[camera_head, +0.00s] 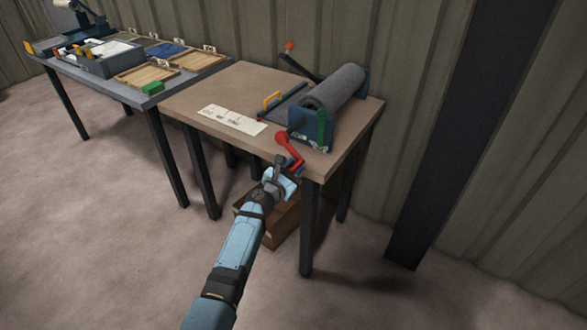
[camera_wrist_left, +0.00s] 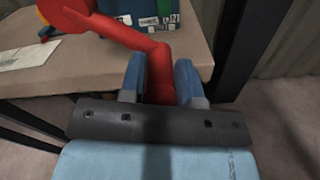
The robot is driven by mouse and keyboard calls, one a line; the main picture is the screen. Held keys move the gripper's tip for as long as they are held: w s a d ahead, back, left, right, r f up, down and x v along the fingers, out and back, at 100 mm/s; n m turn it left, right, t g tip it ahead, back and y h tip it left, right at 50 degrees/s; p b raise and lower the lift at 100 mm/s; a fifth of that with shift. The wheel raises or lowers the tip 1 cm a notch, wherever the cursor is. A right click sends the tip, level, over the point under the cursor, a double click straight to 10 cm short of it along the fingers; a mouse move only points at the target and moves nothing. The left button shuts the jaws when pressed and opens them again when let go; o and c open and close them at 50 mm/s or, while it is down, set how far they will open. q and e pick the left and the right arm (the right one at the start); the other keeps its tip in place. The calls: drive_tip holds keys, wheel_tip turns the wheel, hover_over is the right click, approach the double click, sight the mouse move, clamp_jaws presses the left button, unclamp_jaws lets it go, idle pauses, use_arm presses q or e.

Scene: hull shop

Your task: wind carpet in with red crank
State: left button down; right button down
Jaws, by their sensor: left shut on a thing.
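The red crank (camera_head: 288,148) is at the front edge of the brown table, on the near side of a blue-ended roller device. My left gripper (camera_head: 281,177) is at the crank's lower end. In the left wrist view the two blue fingers (camera_wrist_left: 160,82) are shut around the lower end of the red crank (camera_wrist_left: 125,35). A dark grey carpet roll (camera_head: 335,88) lies on the roller between blue end plates (camera_head: 312,126). A flat strip with a yellow handle (camera_head: 271,99) is at its left. My right gripper is not in view.
The brown table (camera_head: 215,92) carries a white paper card (camera_head: 232,121). A brown box (camera_head: 284,222) stands on the floor below. A grey table (camera_head: 150,100) with trays is at the left. A dark post (camera_head: 455,120) stands at the right.

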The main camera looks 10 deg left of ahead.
use_arm(q)
drive_tip(key=c, duration=0.9)
unclamp_jaws()
drive_tip(key=shift+d+r, duration=0.1)
drive_tip(key=shift+d, duration=0.1)
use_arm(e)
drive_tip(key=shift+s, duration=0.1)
use_arm(q)
drive_tip(key=shift+a+r+p, duration=0.1)
drive_tip(key=shift+r+p, duration=0.45)
drive_tip(key=shift+p, duration=0.05)
wheel_tip(320, 180, up, 19)
drive_tip(key=p, duration=1.8)
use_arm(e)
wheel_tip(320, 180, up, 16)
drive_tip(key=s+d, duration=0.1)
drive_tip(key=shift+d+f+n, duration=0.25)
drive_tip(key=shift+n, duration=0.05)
use_arm(q)
drive_tip(key=shift+f, duration=0.1)
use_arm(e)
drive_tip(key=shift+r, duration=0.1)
